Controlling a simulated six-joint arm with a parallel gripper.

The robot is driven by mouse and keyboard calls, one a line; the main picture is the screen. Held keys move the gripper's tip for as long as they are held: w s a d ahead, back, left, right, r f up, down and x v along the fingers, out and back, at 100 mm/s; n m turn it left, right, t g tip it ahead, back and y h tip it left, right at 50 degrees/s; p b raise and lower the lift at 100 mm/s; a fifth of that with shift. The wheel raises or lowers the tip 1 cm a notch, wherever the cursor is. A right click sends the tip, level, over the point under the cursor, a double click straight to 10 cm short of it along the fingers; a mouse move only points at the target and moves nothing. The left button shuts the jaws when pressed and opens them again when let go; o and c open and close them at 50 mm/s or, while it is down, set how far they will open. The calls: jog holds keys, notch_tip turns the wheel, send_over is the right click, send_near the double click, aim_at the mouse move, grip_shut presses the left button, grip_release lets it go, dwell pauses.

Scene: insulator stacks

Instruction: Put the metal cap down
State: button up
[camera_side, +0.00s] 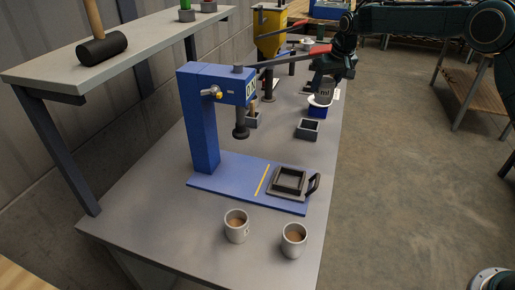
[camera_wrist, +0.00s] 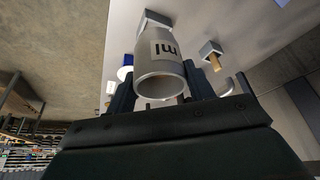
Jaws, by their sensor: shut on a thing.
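The metal cap (camera_side: 324,91) is a grey cup-like cylinder with a dark-marked label, seen in the side view near the table's right edge. In the wrist view the metal cap (camera_wrist: 162,62) shows its hollow end towards the camera. My gripper (camera_side: 326,80) is shut on it, with a dark finger on each side in the wrist view (camera_wrist: 160,92). A blue and white round piece (camera_side: 318,106) is just below the cap in the side view. I cannot tell whether the cap touches it.
A blue press (camera_side: 203,130) stands on the grey table, with a dark square frame (camera_side: 289,182) on its base. A dark open box (camera_side: 308,129) is nearer the camera than the cap. Two cups, left (camera_side: 236,226) and right (camera_side: 293,240), stand at the front. A red-handled lever (camera_side: 305,54) is close to my gripper.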

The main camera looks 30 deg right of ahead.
notch_tip(320, 180, down, 18)
jog(key=shift+f, duration=0.25)
dwell(0.7)
jog(key=shift+f, duration=0.1)
jog(key=o, duration=1.2)
jog(key=v, duration=1.2)
